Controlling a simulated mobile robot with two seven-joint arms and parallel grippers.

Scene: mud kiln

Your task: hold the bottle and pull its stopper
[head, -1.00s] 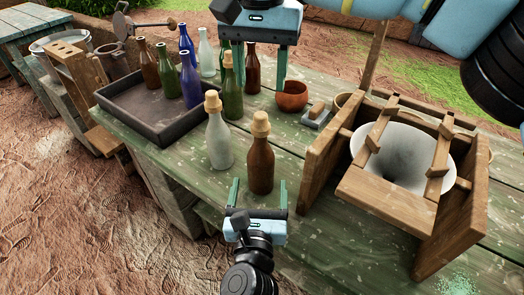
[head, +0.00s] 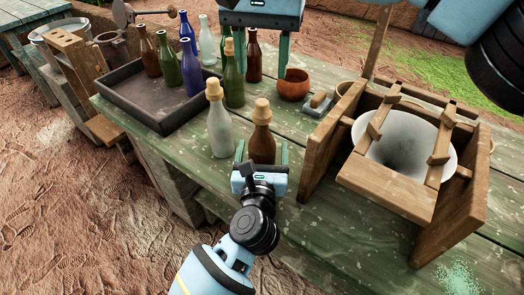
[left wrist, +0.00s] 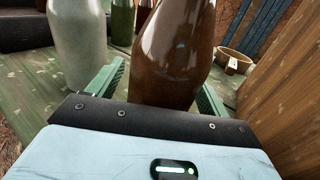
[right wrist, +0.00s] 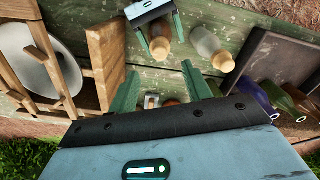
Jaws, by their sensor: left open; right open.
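A brown bottle (head: 262,146) stands upright on the green table with a tan stopper (head: 262,111) in its neck. My left gripper (head: 261,156) is open, with one finger on each side of the bottle's body. In the left wrist view the brown bottle (left wrist: 172,50) stands between the fingers, with a gap at the left finger; contact on the right is unclear. My right gripper (head: 257,55) is open and empty above the back of the table. In the right wrist view the brown bottle's stopper (right wrist: 160,47) shows beyond its fingertips.
A stoppered whitish bottle (head: 220,130) stands close left of the brown one. A dark tray (head: 150,112) with several bottles is farther left. A stoppered green bottle (head: 233,85) stands behind. A wooden frame with a white bowl (head: 400,150) stands at right. A clay bowl (head: 294,86) is behind.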

